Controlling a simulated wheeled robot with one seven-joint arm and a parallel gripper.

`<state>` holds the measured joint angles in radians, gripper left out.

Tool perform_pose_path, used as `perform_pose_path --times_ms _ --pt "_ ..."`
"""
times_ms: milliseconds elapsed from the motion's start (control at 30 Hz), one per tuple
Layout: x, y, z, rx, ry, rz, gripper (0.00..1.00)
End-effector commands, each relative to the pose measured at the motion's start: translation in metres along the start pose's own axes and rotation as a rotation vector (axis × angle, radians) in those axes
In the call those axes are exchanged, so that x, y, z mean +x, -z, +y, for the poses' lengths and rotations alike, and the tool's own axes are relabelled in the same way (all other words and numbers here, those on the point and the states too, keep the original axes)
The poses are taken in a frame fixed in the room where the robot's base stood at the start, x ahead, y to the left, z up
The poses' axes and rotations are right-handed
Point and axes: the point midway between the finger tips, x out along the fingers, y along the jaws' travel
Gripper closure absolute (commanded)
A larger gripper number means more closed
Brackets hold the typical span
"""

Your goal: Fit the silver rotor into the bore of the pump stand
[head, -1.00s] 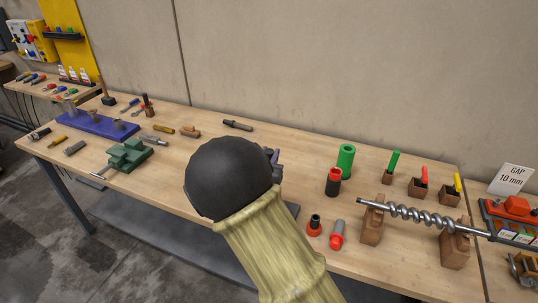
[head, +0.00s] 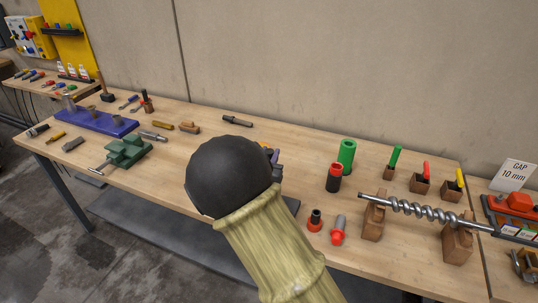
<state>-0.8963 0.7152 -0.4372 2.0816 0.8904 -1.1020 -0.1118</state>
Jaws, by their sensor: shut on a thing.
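My gripper (head: 276,165) shows only as a small dark and purple part at the right edge of my round black wrist. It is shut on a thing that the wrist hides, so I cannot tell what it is. A long silver screw-shaped piece (head: 429,211) lies across two wooden blocks (head: 374,220) at the right, apart from my gripper. I cannot tell if it is the rotor. I cannot single out the pump stand or its bore. A green cylinder (head: 346,157) and a red-topped black cylinder (head: 334,178) stand upright right of my gripper.
Wooden holders with coloured handles (head: 420,185) stand behind. A green vise (head: 124,152) and a blue base with grey posts (head: 95,121) are at the left.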

Motion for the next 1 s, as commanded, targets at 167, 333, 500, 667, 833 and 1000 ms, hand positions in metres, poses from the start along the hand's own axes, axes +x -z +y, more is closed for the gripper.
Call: perform_pose_path --times_ms 167,333,500,667,833,1000 --pt "0.000 -0.004 0.000 0.001 0.000 0.003 1.00" --pt "0.000 -0.008 0.000 0.001 0.000 0.003 1.00" --pt "0.000 -0.011 0.000 0.001 0.000 0.003 1.00" --pt "0.000 -0.015 0.000 0.001 0.000 0.003 1.00" --pt "0.000 -0.019 0.000 0.001 0.000 0.003 1.00" --pt "0.000 -0.023 0.000 0.001 0.000 0.003 1.00"
